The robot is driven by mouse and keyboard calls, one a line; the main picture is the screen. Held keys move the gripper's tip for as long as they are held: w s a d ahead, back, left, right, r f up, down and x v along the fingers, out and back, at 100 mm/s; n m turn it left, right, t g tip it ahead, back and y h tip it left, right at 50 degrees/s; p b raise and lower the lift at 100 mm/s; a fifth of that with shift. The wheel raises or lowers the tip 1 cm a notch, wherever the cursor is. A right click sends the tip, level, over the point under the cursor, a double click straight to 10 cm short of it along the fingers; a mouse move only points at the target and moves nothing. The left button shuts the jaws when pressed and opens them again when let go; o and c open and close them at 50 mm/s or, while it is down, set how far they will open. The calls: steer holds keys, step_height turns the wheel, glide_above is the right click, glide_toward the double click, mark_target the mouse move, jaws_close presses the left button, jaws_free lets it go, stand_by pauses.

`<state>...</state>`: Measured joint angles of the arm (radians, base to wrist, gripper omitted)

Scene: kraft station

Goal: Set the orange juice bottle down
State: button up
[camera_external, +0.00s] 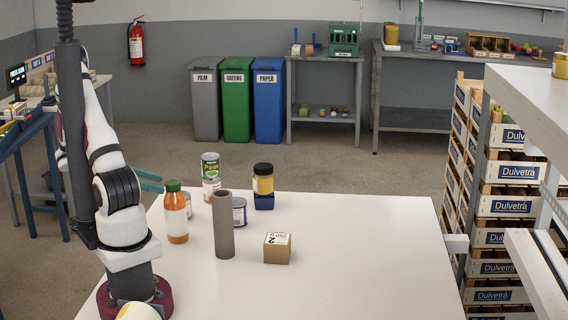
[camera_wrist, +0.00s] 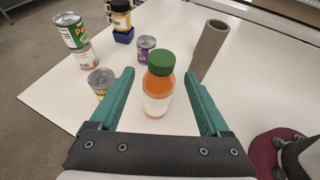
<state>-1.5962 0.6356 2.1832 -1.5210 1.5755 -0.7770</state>
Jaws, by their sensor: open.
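The orange juice bottle (camera_external: 177,222), with a green cap and pale label, stands upright on the white table (camera_external: 340,270) near its left edge. In the wrist view the bottle (camera_wrist: 158,92) appears between the two teal fingers, with a gap on each side. My gripper (camera_wrist: 159,76) is open and holds nothing. In the external view its teal fingers (camera_external: 150,182) show just left of the bottle at about cap height, partly hidden by my arm.
Around the bottle stand a green-labelled can (camera_external: 210,166) on another can (camera_external: 211,190), a yellow-labelled can (camera_wrist: 101,82), a purple-labelled can (camera_external: 239,212), a grey tube (camera_external: 224,228) and a dark-lidded jar (camera_external: 263,180) on a blue block. A small carton (camera_external: 277,248) sits right; the table's right side is clear.

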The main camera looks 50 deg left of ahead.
steer(key=d+r+m+g+h, duration=0.25)
steer(key=d+m+g, duration=0.25)
steer(key=d+m, duration=0.3)
steer(key=d+r+m+g+h, duration=0.1)
steer(key=d+r+m+g, duration=0.2)
steer(key=d+m+g, duration=0.4)
steer(key=s+d+r+m+y, duration=0.1)
steer(key=m+y, duration=0.4)
steer(key=m, duration=0.6)
steer(key=s+d+r+m+y, duration=0.1)
steer(key=s+d+m+y, duration=0.3)
steer(key=m, duration=0.7)
steer(key=shift+s+d+g+y, duration=0.25)
steer(key=shift+g+y, duration=0.05)
steer(key=shift+y, duration=0.45)
steer(key=shift+r, duration=0.1)
